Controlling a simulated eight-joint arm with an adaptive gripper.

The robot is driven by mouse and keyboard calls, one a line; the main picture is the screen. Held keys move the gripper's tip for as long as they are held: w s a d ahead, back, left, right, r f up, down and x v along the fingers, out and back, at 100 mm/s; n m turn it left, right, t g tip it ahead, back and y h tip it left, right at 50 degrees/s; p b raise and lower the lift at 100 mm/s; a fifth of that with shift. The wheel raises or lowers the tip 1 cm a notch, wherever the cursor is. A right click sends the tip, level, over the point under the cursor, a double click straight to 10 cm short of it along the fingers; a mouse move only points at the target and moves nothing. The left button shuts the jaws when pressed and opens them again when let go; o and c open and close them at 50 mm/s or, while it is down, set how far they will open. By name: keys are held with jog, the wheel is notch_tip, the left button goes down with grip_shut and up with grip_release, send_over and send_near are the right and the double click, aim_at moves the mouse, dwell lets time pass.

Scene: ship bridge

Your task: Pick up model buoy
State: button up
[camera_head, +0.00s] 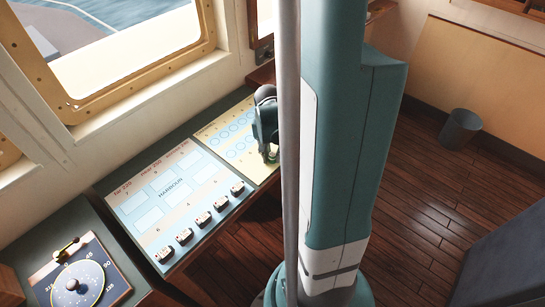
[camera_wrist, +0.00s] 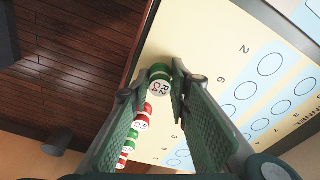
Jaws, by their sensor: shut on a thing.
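The yellow chart panel (camera_head: 224,128) carries rows of blue circles. Left of it is the harbour panel (camera_head: 165,196) with several small dark-and-pale pieces along its near edge. A compass dial (camera_head: 78,284) lies further left. A grey bin (camera_head: 460,128) stands on the floor.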

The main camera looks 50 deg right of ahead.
aim_at(272, 154)
jog(key=shift+r, duration=0.1)
jog(key=shift+r+p, duration=0.6)
jog(key=shift+r, duration=4.3)
jog(key=shift+w, duration=0.15)
